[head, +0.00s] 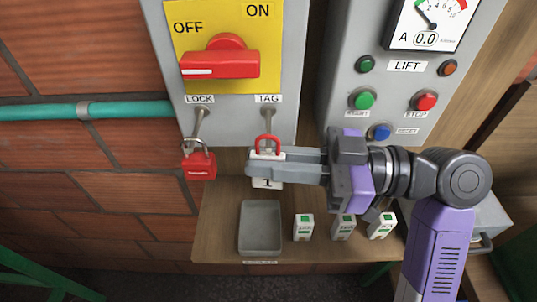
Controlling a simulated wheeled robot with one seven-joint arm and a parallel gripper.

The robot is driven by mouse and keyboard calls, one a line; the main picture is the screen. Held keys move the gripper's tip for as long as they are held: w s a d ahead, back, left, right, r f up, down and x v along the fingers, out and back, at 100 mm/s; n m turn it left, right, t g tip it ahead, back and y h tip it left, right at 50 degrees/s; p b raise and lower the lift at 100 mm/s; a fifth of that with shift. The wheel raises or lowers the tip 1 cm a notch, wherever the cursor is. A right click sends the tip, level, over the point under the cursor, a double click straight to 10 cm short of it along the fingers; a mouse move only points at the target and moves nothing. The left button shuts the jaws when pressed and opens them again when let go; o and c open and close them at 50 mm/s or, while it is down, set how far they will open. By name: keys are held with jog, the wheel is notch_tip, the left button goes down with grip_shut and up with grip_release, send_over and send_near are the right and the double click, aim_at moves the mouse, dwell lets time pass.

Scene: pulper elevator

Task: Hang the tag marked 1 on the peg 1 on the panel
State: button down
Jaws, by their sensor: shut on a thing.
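My gripper (252,162) reaches in from the right and is shut on a white tag (266,184) with a red loop (267,139) at its top. A dark mark, probably a 1, shows on the tag below the fingers; the fingers hide its middle. The tag hangs upright, in the picture just below the peg labelled TAG (267,113) on the grey switch panel (230,110). The loop's top looks close to the peg's lower end; I cannot tell whether they touch. I see no number on the peg.
A red padlock (199,165) hangs on the LOCK peg (201,118) to the left. Below are a grey tray (260,250) and several small white boxes (303,228) on a wooden shelf (215,225). The LIFT panel (345,80) stands to the right.

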jog(key=shift+f+b, duration=0.25)
jog(key=shift+b, duration=0.1)
jog(key=c, duration=1.5)
grip_release()
jog(key=shift+r+p, duration=0.2)
jog(key=shift+p, duration=0.35)
jog(key=d+b, duration=0.3)
jog(key=d, duration=0.4)
jog(key=shift+s+d, duration=0.4)
jog(key=shift+s, duration=0.05)
jog(key=shift+s+f, duration=0.1)
jog(key=shift+s, duration=0.05)
